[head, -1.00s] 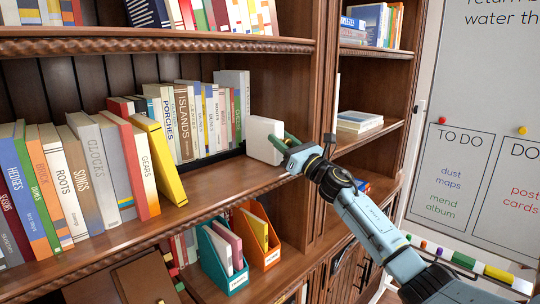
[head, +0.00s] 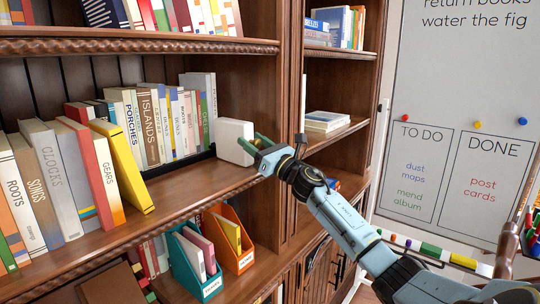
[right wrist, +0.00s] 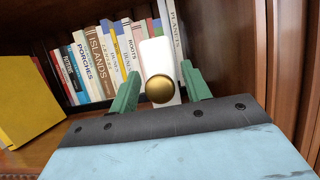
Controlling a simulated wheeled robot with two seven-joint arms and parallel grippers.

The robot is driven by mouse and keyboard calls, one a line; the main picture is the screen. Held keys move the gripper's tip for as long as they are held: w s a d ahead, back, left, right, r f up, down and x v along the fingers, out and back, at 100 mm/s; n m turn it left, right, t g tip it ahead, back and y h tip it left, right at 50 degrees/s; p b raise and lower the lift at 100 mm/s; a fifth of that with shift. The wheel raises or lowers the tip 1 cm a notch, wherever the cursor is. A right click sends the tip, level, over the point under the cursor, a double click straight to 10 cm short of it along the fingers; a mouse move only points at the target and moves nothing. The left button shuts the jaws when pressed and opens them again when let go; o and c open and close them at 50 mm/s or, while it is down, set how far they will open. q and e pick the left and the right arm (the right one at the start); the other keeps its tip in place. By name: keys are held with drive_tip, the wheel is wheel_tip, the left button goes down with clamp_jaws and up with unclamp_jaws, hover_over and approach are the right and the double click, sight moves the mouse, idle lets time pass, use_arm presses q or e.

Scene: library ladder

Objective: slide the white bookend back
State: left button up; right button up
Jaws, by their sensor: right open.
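The white bookend (head: 234,142) stands upright on the middle shelf, at the right end of a row of upright books (head: 165,125). In the right wrist view the bookend (right wrist: 157,58) shows edge-on, with a round brass knob (right wrist: 160,89) on its near side. My right gripper (head: 252,145) is at the bookend's near right side. Its green fingers are open, one on each side of the knob in the right wrist view (right wrist: 161,88). I cannot tell whether a finger touches the knob. My left gripper is not in view.
Leaning books (head: 70,175) stand at the left of the same shelf (head: 175,192), with bare shelf in front of the row. A wooden upright (head: 292,120) is just right of the bookend. Teal (head: 190,262) and orange (head: 238,255) file holders stand on the shelf below.

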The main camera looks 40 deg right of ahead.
drive_tip(key=b+v, duration=0.3)
drive_tip(key=v, duration=0.9)
drive_tip(key=shift+s, duration=0.35)
drive_tip(key=shift+f, duration=0.1)
